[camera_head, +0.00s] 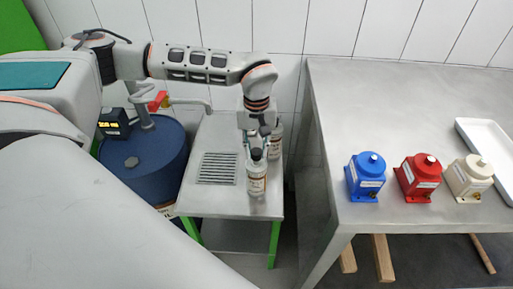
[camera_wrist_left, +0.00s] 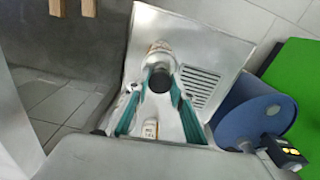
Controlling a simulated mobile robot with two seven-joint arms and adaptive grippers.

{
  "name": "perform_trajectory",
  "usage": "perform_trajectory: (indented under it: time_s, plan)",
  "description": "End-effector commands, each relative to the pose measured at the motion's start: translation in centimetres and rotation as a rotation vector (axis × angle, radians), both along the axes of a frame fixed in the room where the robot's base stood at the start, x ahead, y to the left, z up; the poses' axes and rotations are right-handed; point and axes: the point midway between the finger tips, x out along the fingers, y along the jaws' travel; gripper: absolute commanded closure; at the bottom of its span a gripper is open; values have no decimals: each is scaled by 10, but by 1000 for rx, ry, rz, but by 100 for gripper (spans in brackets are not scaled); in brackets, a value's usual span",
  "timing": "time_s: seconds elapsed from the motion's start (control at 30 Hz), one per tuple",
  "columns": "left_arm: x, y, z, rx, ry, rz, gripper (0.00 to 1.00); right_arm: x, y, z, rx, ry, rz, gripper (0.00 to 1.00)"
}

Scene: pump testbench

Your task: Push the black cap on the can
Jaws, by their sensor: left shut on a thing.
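My left gripper (camera_head: 257,146) comes down from above and is shut on the cap. In the left wrist view its teal fingers (camera_wrist_left: 160,77) flank the dark cap (camera_wrist_left: 159,82), with the can (camera_wrist_left: 159,51) beyond. My right gripper is not in view.
A second can (camera_head: 275,141) stands behind, close to my gripper. The small table (camera_head: 212,203) has a slotted grille (camera_head: 217,168). A blue drum (camera_head: 145,165) stands left. Blue (camera_head: 365,178), red (camera_head: 418,179) and beige (camera_head: 468,179) pumps stand on the right bench.

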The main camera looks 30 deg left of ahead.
Motion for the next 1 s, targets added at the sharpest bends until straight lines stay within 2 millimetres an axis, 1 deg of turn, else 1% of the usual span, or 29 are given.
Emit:
perform_trajectory:
  time_s: [0.47,1.0]
  plan:
    - [0,0,0,0,0,0,85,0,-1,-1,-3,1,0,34]
    - [0,0,-2,1,1,-1,85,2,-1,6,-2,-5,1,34]
